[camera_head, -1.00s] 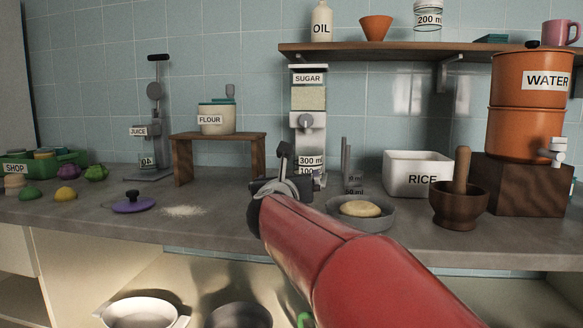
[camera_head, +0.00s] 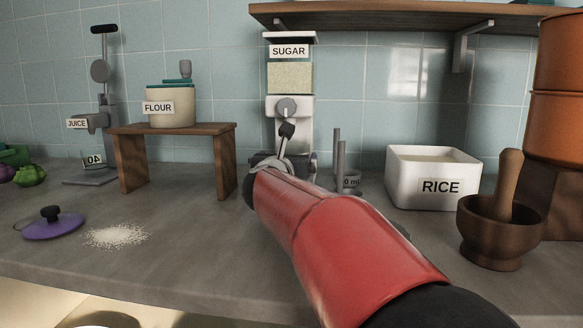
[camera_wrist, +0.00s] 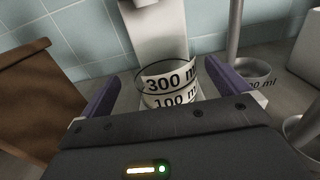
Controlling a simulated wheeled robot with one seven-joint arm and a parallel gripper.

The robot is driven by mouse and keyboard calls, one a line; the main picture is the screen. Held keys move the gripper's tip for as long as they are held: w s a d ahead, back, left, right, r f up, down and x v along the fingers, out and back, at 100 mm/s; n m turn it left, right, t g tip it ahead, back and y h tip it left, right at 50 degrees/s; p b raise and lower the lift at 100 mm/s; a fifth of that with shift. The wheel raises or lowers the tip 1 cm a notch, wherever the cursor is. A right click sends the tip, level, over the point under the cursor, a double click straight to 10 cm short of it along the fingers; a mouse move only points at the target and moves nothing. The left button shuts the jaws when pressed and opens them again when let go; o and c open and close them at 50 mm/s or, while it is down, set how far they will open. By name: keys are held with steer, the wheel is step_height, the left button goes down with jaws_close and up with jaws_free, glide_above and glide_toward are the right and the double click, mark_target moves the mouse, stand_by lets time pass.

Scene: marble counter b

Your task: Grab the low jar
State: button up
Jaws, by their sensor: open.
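A clear glass jar (camera_wrist: 170,84) with white "300 ml" and "100 ml" labels stands at the foot of the sugar dispenser (camera_head: 290,90) in the wrist view. Whether the two labels belong to one jar or two I cannot tell. My gripper (camera_wrist: 163,76) is open, with its purple fingers on either side of the jar and space between. In the head view my red arm hides the jar and most of my gripper (camera_head: 284,162).
A wooden stand (camera_head: 130,165) with the flour jar (camera_head: 171,107) is to the left. A white rice box (camera_head: 432,180) and a mortar (camera_head: 497,232) are to the right. A purple lid (camera_head: 55,228) and spilled white grains (camera_head: 117,236) lie on the front left counter.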

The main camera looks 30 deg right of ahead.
steer(key=x, duration=0.5)
steer(key=shift+w+d+f+p, duration=0.1)
steer(key=shift+d+f+p, duration=0.1)
steer(key=shift+f+p, duration=0.2)
steer(key=c, duration=1)
steer(key=shift+c, duration=0.7)
steer(key=shift+r, duration=0.15)
